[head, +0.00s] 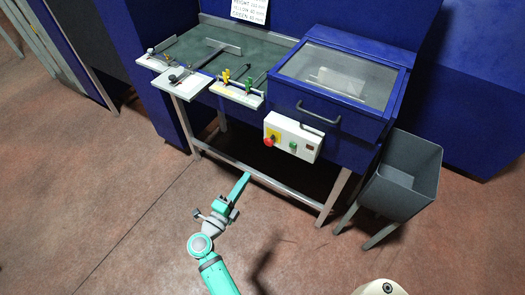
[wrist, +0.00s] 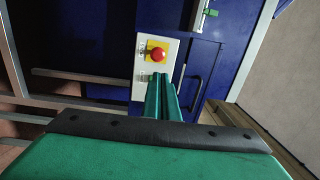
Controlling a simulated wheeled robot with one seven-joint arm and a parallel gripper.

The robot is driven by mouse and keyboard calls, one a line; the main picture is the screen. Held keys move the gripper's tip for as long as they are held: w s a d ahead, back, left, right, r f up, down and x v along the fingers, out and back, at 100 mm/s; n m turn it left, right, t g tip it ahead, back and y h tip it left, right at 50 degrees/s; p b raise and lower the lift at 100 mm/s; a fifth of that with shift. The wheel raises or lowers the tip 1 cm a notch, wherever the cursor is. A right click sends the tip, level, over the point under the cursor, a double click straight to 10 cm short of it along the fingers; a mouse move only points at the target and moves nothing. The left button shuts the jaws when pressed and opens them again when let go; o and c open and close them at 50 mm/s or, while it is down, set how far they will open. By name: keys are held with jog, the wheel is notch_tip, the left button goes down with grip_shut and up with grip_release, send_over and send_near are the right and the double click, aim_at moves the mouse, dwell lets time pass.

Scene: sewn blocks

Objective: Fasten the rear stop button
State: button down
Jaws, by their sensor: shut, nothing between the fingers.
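In the head view a white control box (head: 287,125) is mounted on the front of the blue machine. It carries a red stop button (head: 268,141) on a yellow plate and a green button (head: 293,147). No other stop button shows. In the wrist view a red button (wrist: 157,54) sits on a yellow plate on a white box (wrist: 141,72). My gripper (head: 246,177) is shut and empty, in front of and below the bench. Its fingers (wrist: 160,82) cover part of the white box in the wrist view. They appear apart from the red button.
The blue machine has a clear-windowed lid (head: 340,78) and a dark handle (head: 318,117). A bench (head: 255,45) with white plates and yellow clamps lies to its left. A grey bin (head: 405,175) stands at right. The floor in front is clear.

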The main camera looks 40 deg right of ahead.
jog(key=shift+w+d+f+m, duration=0.2)
jog(key=shift+w+d+m, duration=0.1)
jog(key=shift+w, duration=0.15)
send_near(268, 144)
jog(key=x, duration=0.5)
jog(key=shift+w+f, duration=0.1)
jog(key=shift+w, duration=0.05)
jog(key=shift+w+d, duration=0.15)
jog(key=shift+d, duration=0.55)
jog(key=shift+w+a, duration=0.1)
